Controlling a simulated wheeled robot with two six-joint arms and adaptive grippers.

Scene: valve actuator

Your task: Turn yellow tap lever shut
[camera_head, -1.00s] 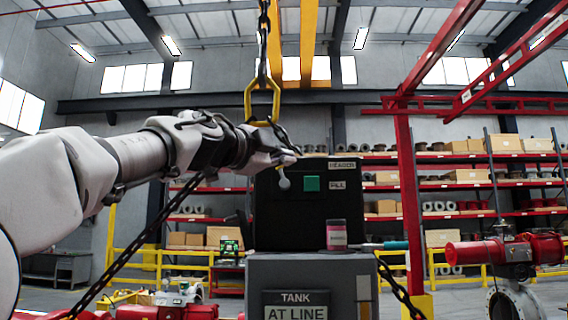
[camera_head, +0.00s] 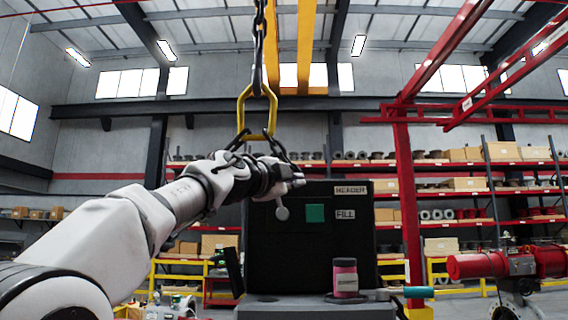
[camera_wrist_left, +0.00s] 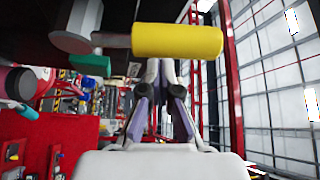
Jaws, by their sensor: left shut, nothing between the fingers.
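The yellow tap lever (camera_wrist_left: 177,40) fills the upper middle of the left wrist view as a thick cylinder on a grey stem, beside a grey round part (camera_wrist_left: 75,28). In the head view its yellow grip is hidden behind my left gripper (camera_head: 296,181); a small pale knob (camera_head: 282,213) shows below the gripper, in front of the black panel (camera_head: 285,250). In the left wrist view my left gripper (camera_wrist_left: 158,66) is shut and empty, its tips just below the yellow grip. I cannot tell whether they touch it. My right gripper is not in view.
The panel carries a green square (camera_head: 315,212) and labels reading HEADER and FILL. A pink jar (camera_head: 345,277) and a teal-handled tool (camera_head: 405,293) sit on the grey ledge (camera_head: 300,311). A chain with a yellow link (camera_head: 243,105) hangs above my left arm.

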